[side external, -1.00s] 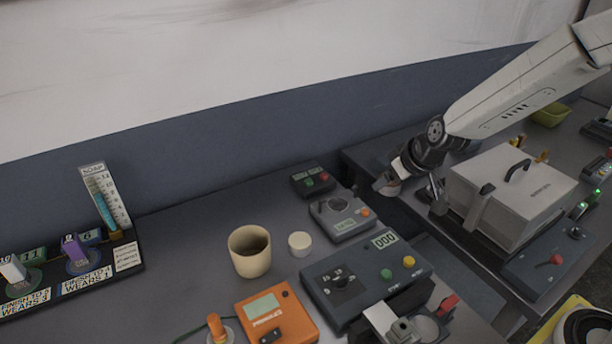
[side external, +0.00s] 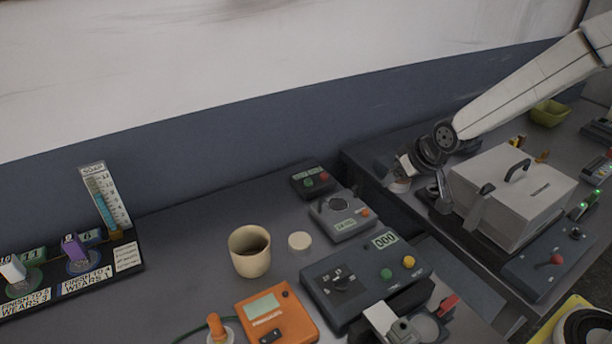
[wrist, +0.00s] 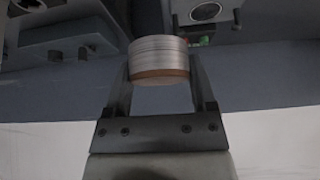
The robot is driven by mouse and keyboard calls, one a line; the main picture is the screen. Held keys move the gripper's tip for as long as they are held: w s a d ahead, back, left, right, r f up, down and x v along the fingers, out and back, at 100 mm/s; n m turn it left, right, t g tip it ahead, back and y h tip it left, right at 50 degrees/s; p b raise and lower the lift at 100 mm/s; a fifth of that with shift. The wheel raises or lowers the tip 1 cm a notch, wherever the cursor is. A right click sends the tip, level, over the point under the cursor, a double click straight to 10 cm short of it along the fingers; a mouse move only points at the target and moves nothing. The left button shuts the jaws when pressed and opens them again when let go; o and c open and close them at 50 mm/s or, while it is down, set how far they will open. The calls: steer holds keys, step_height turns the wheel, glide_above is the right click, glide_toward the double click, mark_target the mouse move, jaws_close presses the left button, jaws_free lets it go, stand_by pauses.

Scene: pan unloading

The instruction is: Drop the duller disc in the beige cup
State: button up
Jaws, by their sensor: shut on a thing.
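My gripper (side external: 403,170) is at the gap between the two benches, to the left of a grey-white box, with its fingers pointing down. In the wrist view my gripper (wrist: 160,75) is shut on a round disc stack (wrist: 158,50) with silvery ridged sides and a brown band at one end. The held disc (side external: 399,186) is small and partly hidden in the side view. The beige cup (side external: 250,264) stands upright on the left bench, well to the left of my gripper. I cannot tell how dull the held disc is against another one.
A pale round lid-like piece (side external: 299,241) lies right of the cup. Grey control boxes (side external: 366,278) and an orange meter (side external: 277,317) stand nearby. The lidded box (side external: 515,190) is close to my gripper. A soap gauge (side external: 105,200) stands at the left.

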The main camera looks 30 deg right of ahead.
steer(key=shift+w, duration=0.1)
stand_by(0.3)
steer(key=w+a+r+n+y, duration=0.1)
steer(key=w+a+n, duration=0.1)
steer(key=a, duration=0.8)
steer(key=w+a+r+n+g+y, duration=0.1)
steer(key=a+n, duration=0.3)
steer(key=a, duration=0.6)
steer(key=w+a+r+n+g+y, duration=0.1)
steer(key=w+a+r+n+y, duration=0.1)
steer(key=a, duration=0.7)
steer(key=shift+w+a+r+n+y, duration=0.35)
steer(key=shift+w+r+n, duration=0.2)
steer(key=shift+w, duration=0.2)
steer(key=shift+f, duration=0.1)
steer(key=shift+f, duration=2.85)
steer(key=o, duration=1.3)
